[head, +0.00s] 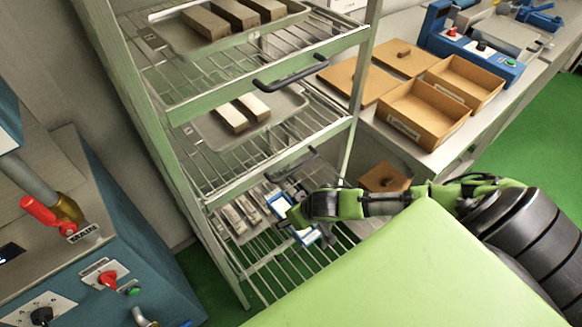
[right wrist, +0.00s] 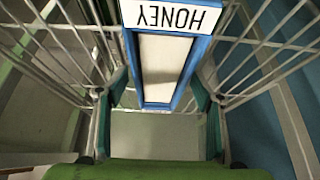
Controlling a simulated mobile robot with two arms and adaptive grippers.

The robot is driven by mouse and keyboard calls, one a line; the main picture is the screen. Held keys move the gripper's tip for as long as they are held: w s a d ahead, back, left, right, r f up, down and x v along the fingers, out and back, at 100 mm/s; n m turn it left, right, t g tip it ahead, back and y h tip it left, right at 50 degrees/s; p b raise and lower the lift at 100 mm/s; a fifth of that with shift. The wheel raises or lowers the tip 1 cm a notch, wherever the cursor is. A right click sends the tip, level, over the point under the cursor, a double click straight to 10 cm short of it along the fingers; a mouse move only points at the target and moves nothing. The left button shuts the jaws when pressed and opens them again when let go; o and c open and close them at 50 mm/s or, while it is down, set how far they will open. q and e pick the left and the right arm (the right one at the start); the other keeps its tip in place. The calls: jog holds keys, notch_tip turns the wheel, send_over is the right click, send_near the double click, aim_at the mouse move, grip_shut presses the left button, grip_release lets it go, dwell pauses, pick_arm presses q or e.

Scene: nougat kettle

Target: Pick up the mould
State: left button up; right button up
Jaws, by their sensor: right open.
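A narrow mould (right wrist: 163,65) with a blue rim, a pale inside and a white label reading HONEY lies on the wire shelf, seen in the right wrist view. Blue and white parts (head: 280,204) show in the head view on the rack's lowest visible shelf, partly hidden by my right gripper. My right gripper (head: 303,228) reaches in from the right at that shelf. In the right wrist view its two fingers (right wrist: 160,105) are apart, with the mould's near end between them; I cannot tell whether they touch it. My left gripper is not in view.
The green rack (head: 262,97) has upper shelves with trays of brown bars (head: 233,14) and pale bars (head: 230,117). Grey bars (head: 240,213) lie left of the mould. A counter with wooden boxes (head: 425,108) stands right. A blue machine (head: 110,235) stands left.

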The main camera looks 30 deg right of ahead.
jog(key=shift+f, duration=0.2)
dwell(0.7)
jog(key=c, duration=1.4)
